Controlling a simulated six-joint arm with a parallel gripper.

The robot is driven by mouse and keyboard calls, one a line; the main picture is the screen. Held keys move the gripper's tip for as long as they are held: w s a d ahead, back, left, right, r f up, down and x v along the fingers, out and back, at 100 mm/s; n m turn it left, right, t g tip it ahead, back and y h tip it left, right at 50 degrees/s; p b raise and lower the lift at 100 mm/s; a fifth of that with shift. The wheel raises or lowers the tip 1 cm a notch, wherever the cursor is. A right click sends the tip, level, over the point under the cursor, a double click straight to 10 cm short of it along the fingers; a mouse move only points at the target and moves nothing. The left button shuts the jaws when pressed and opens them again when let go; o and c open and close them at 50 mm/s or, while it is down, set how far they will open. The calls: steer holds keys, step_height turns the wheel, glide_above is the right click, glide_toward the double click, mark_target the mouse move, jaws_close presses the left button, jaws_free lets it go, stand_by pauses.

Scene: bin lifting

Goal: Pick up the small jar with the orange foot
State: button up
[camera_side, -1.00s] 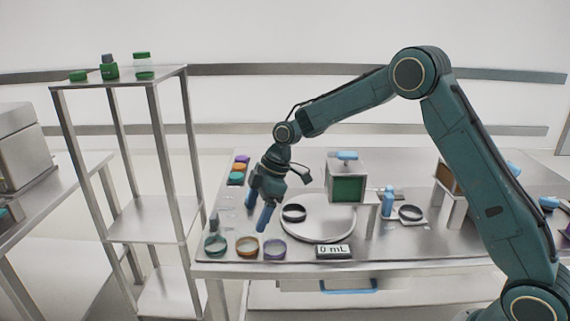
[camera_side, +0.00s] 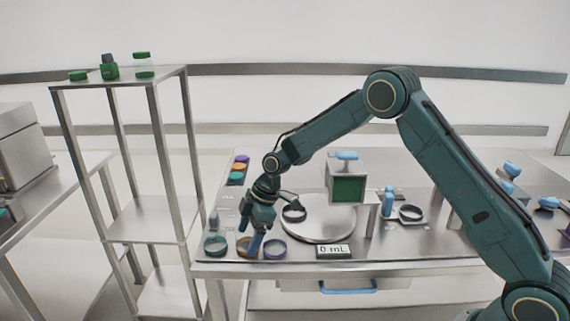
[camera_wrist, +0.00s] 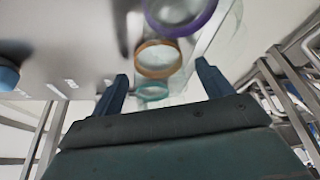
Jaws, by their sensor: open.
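The small jar with the orange foot (camera_wrist: 157,60) shows in the wrist view as a clear jar with an orange ring, between my fingertips and a little beyond them. I cannot tell whether a finger touches the jar.
A round plate (camera_side: 318,222) and a "0 mL" display (camera_side: 334,251) lie to the right. A shelf rack (camera_side: 150,233) stands left.

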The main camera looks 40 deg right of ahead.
steer(key=shift+w+a+f, duration=0.1)
steer(key=shift+a+f, duration=0.1)
steer(key=shift+f, duration=0.25)
steer(key=shift+c, duration=0.5)
steer(key=c, duration=1)
